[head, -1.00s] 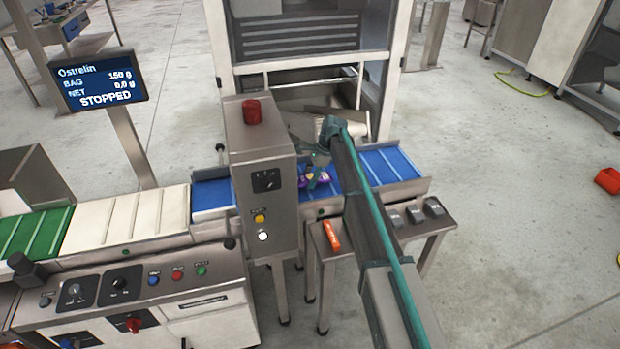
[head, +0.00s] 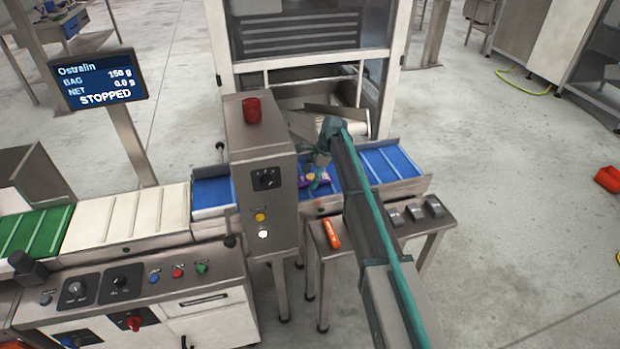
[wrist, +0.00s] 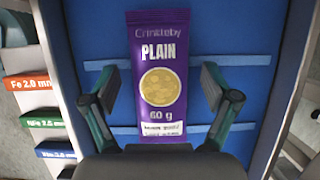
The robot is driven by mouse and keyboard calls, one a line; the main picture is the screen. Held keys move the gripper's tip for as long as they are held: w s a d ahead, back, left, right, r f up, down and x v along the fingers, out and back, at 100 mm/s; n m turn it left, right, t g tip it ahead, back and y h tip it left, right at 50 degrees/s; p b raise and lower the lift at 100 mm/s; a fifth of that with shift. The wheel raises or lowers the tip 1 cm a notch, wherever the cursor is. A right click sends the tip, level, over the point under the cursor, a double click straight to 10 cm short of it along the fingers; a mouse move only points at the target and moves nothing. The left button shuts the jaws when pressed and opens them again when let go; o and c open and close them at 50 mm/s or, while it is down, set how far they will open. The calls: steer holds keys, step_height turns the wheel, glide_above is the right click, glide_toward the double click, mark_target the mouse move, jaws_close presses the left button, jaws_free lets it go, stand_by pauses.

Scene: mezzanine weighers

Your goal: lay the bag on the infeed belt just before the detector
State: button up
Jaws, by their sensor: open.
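In the head view the bag (head: 318,178) shows on the belt (head: 392,163) just right of the detector (head: 263,165), partly hidden by my arm. My gripper (wrist: 165,95) is open, with a gap between each finger and the bag. In the head view my gripper (head: 320,158) is over the belt, close to the bag.
An orange test piece (head: 331,233) and several grey blocks (head: 415,213) stand on a side table in front of the belt. A red beacon (head: 252,109) tops the detector. The screen (head: 98,81) reads "STOPPED". A tall glazed machine (head: 305,60) stands behind the belt.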

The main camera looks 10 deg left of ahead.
steer(key=b+v, duration=0.2)
steer(key=v, duration=1)
